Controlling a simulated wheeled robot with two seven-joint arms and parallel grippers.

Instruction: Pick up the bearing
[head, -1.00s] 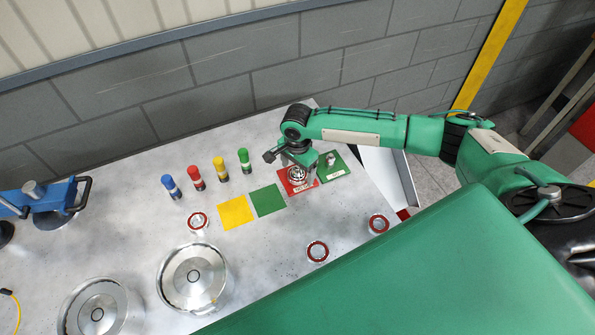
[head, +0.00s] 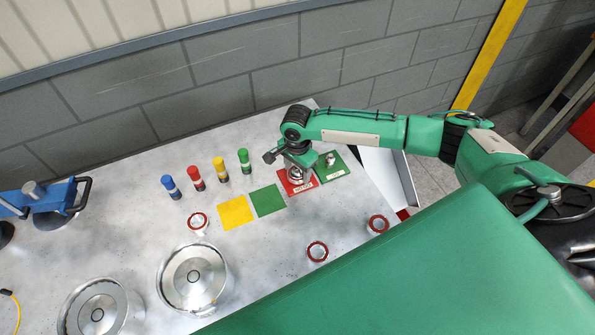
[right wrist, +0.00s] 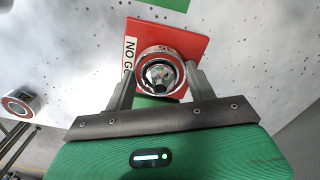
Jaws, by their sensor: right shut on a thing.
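The bearing (right wrist: 149,55) is a metal ring with a red band, over the red NO GO plate in the right wrist view. A shiny metal piece shows inside its ring; I cannot tell whether this is a gauge peg. My right gripper (right wrist: 160,74) is shut on the bearing, one finger on each side. In the head view the right gripper (head: 297,174) is over the red plate (head: 305,184) and hides most of the bearing. I cannot tell whether the bearing touches the plate. My left gripper is not in view.
Other red-ringed bearings stand on the table at left (head: 198,221), front (head: 317,251) and right (head: 378,224). A green plate (head: 337,172) with a metal peg adjoins the red one. Coloured cylinders (head: 195,178), flat yellow (head: 236,212) and green squares, and round metal housings (head: 193,277) lie leftward.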

